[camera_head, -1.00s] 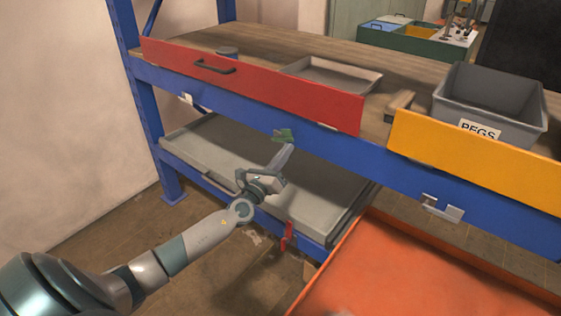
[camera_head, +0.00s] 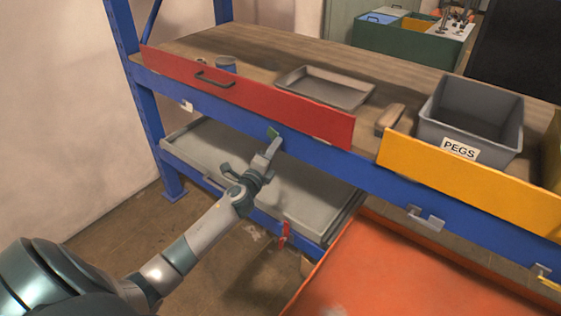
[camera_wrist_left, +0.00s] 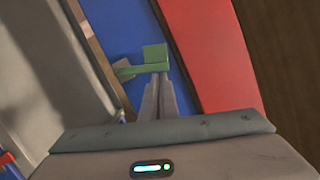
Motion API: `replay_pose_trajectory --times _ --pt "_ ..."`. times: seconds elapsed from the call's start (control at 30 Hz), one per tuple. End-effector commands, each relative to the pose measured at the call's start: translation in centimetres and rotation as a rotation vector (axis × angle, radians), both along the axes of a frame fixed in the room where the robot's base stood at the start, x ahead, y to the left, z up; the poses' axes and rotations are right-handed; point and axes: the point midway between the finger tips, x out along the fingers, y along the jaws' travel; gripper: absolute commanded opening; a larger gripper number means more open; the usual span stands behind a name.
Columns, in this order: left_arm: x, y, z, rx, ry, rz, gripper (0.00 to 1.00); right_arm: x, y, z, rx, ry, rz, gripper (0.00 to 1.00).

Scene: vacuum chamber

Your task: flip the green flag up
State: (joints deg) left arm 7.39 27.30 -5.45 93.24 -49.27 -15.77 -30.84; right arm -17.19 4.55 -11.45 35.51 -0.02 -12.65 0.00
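The green flag (camera_head: 273,132) is on the blue front beam (camera_head: 330,165) of the shelf, just below the red panel (camera_head: 250,95). In the left wrist view the green flag (camera_wrist_left: 154,56) shows a squarish plate and a short bar reaching left over the blue beam. My left gripper (camera_head: 272,147) reaches up to it from below. In the wrist view the fingers of my left gripper (camera_wrist_left: 160,85) lie close together, with their tips at the flag's lower edge. I cannot tell whether they touch it. My right gripper is out of view.
A grey tray (camera_head: 215,152) lies on the lower shelf behind my arm. A red flag (camera_head: 284,234) hangs at the lower beam. A yellow panel (camera_head: 470,185), a PEGS bin (camera_head: 470,115) and metal brackets (camera_head: 425,218) are to the right. An orange surface (camera_head: 400,270) is at lower right.

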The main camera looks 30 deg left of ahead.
Motion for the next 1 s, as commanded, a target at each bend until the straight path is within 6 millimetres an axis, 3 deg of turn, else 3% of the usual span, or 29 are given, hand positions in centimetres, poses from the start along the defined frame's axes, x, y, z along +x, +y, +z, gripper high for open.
replay_pose_trajectory --times 0.03,0.2,1.0 --pt "0.1 0.2 0.9 -0.042 -0.001 -0.002 0.00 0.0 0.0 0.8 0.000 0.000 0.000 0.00" --pt "0.2 1.0 1.1 -0.080 0.002 -0.002 0.00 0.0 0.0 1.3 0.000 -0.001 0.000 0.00" --pt "0.2 2.2 1.3 -0.076 0.004 -0.001 0.00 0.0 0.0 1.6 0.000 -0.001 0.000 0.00"
